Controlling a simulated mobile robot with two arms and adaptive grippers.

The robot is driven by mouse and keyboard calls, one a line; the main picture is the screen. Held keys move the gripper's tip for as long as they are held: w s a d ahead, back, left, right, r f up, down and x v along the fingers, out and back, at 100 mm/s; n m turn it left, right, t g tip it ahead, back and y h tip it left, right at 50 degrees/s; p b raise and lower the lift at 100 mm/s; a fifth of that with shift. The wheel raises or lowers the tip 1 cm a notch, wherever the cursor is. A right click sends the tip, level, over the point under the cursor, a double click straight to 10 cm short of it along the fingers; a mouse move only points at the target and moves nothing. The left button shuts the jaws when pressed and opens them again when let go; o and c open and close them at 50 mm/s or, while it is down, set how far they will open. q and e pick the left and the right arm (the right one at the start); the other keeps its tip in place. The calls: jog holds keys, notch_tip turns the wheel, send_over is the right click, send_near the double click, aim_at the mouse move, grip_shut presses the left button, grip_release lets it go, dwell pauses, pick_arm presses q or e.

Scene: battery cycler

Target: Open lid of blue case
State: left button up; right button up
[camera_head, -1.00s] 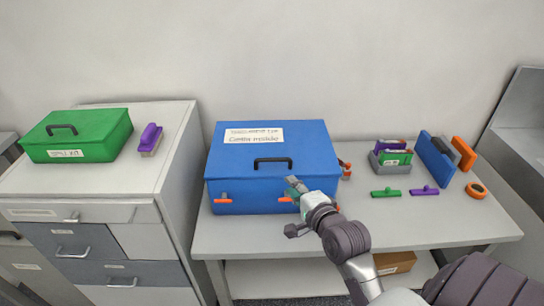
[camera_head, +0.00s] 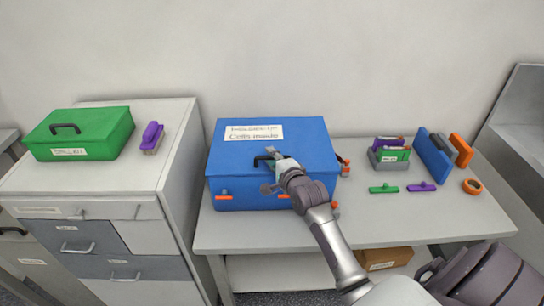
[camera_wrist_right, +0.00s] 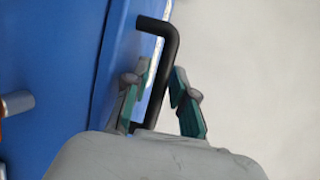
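The blue case (camera_head: 232,170) stands on the grey table with its lid down. A white label (camera_head: 254,133) is on the lid, and orange latches (camera_head: 223,197) are on its front. My right gripper (camera_head: 271,155) is at the black handle on the lid and hides part of it. In the right wrist view, the black handle (camera_wrist_right: 164,60) passes between the two green-padded fingers of my right gripper (camera_wrist_right: 154,95). The fingers are apart, with a clear gap on the right side of the handle. My left gripper is out of view.
A green case (camera_head: 95,127) and a purple brush (camera_head: 151,136) sit on the cabinet at left. Right of the blue case are a grey holder (camera_head: 387,163), green and purple tools, a blue panel (camera_head: 433,156) and an orange tape ring (camera_head: 473,187).

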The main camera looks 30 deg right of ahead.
jog(key=shift+c, duration=0.2)
grip_shut()
jog(key=shift+r, duration=0.1)
